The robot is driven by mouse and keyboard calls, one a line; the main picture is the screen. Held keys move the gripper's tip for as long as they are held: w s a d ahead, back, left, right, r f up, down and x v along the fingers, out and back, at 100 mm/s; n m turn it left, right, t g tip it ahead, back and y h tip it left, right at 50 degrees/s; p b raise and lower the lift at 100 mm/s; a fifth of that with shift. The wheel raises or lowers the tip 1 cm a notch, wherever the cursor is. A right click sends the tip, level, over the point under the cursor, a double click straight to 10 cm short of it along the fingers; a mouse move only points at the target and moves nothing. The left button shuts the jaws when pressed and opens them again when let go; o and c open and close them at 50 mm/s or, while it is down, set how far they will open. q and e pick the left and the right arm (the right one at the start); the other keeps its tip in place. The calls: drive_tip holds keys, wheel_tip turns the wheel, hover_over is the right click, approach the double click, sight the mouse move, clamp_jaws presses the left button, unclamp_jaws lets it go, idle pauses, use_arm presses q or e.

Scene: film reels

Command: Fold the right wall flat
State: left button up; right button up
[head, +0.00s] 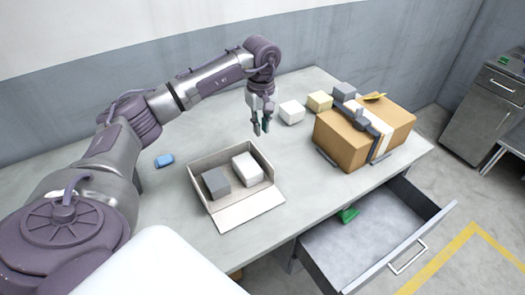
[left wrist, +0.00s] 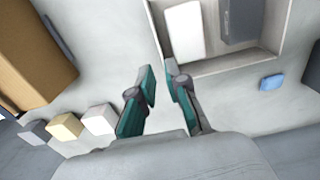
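An open beige box (head: 236,213) stands on the table. Its front wall lies folded flat on the table; the back, left and right walls look upright. Inside are a dark grey block (head: 215,183) and a white block (head: 247,169). The right wall (head: 268,164) also shows in the left wrist view (left wrist: 156,30), at the box's left edge there. My left gripper (head: 262,131) points down above the table, just beyond the back right corner of the box. Its fingers (left wrist: 161,75) are apart with nothing between them, and touch no wall. My right gripper is out of view.
To the right are a white cube (head: 292,112), a yellow cube (head: 320,101) and a strapped cardboard box (head: 342,144). A blue block (head: 164,160) lies left. An open drawer (head: 375,225) with a green item juts out in front. Table between beige and cardboard boxes is clear.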

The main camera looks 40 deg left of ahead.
sight(262, 161)
use_arm(q)
wheel_tip(262, 161, down, 10)
drive_tip(key=shift+r+p, duration=0.1)
drive_tip(key=shift+p, duration=1)
drive_tip(key=shift+w+f, duration=0.1)
drive_tip(key=shift+f, duration=0.55)
clamp_jaws()
